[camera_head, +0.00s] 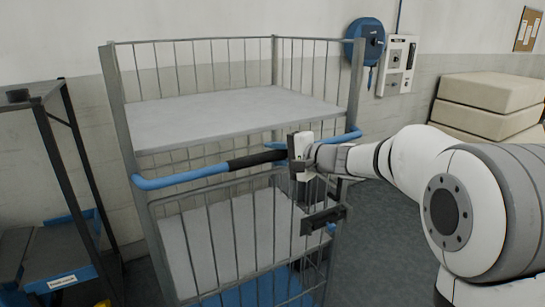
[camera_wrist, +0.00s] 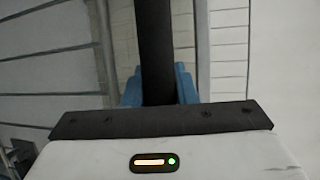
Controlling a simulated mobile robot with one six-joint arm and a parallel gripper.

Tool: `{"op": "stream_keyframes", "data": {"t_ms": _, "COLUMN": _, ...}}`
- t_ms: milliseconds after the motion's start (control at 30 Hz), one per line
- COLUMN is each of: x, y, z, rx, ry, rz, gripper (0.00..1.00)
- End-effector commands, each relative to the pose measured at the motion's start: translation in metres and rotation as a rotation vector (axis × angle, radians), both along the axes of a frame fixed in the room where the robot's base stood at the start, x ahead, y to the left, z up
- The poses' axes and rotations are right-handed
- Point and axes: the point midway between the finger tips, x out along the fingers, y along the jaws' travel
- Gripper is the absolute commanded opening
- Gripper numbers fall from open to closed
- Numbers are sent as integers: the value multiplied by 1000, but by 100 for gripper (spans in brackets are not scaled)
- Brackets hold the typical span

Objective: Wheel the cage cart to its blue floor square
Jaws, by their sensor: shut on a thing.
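The cage cart (camera_head: 225,119) is a tall grey wire cage with pale shelves and a blue base. It stands upright in front of the wall in the head view. A blue handle bar (camera_head: 180,180) with a black grip section (camera_head: 255,160) runs across its near side. My gripper (camera_head: 290,157) is shut on the black grip of that bar. In the wrist view the black grip (camera_wrist: 156,50) runs between the blue fingers (camera_wrist: 158,88) of my gripper. I see no blue floor square in either view.
A dark rack (camera_head: 55,110) with a blue labelled bin (camera_head: 65,277) stands close at the left. Pale stacked slabs (camera_head: 490,105) are at the right by the wall. A blue reel (camera_head: 366,42) and a white box (camera_head: 397,65) hang on the wall. Some grey floor (camera_head: 385,215) shows between cart and slabs.

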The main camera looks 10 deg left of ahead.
Motion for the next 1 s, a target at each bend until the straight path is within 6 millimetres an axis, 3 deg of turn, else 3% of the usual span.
{"op": "stream_keyframes", "data": {"t_ms": 100, "x": 0, "y": 1, "z": 0, "rx": 1, "ry": -1, "rz": -1, "gripper": 0}}
{"op": "stream_keyframes", "data": {"t_ms": 133, "x": 0, "y": 1, "z": 0, "rx": 1, "ry": -1, "rz": -1, "gripper": 28}}
{"op": "stream_keyframes", "data": {"t_ms": 367, "x": 1, "y": 0, "z": 1, "rx": 1, "ry": -1, "rz": -2, "gripper": 47}}
{"op": "stream_keyframes", "data": {"t_ms": 667, "x": -1, "y": -4, "z": 1, "rx": 1, "ry": -2, "rz": -4, "gripper": 47}}
{"op": "stream_keyframes", "data": {"t_ms": 1000, "x": -25, "y": -52, "z": 10, "rx": 0, "ry": -3, "rz": -6, "gripper": 47}}
